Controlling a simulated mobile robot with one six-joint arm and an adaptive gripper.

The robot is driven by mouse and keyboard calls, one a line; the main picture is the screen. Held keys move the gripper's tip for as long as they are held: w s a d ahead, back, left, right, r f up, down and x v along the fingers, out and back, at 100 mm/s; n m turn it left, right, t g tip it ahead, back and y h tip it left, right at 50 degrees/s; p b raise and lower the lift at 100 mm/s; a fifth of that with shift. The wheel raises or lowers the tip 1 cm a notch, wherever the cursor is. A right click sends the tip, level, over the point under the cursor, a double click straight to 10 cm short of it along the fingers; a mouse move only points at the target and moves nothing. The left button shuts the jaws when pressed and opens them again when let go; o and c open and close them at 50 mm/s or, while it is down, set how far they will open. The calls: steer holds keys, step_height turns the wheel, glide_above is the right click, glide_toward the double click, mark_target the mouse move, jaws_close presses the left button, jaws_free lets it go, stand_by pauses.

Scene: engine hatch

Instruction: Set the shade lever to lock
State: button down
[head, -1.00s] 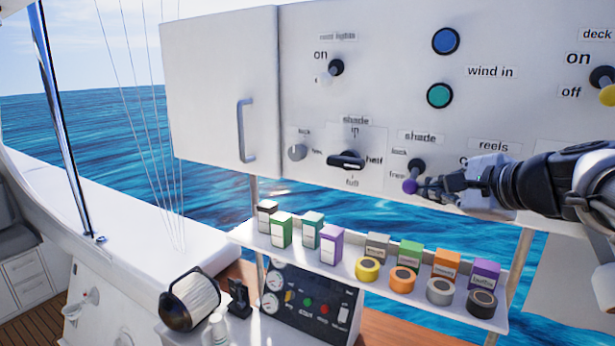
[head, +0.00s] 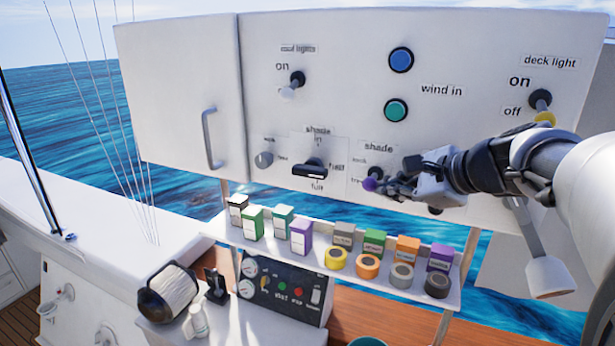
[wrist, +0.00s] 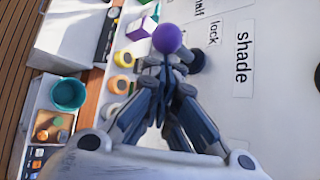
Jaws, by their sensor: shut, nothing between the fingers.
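The shade lever has a purple ball tip (head: 370,184) and a dark round base on the white panel, under a "shade" label. The lever points down and to the left, by the lower label, with "lock" printed above it. My gripper (head: 392,186) is shut and empty, just right of the purple ball. In the wrist view the purple ball (wrist: 167,38) shows just beyond my shut fingertips (wrist: 165,62), with the "lock" and "shade" labels to its right. The fingers partly hide the lever's stem. I cannot tell whether they touch it.
A black shade knob (head: 312,170) is to the left on the panel. A deck light lever (head: 541,105) is at upper right. Below, a shelf (head: 335,262) holds several boxes and tape rolls. A teal bowl (wrist: 69,94) shows in the wrist view.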

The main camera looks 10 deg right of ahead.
steer(key=shift+a+r, duration=0.1)
steer(key=shift+r, duration=0.6)
stand_by(0.5)
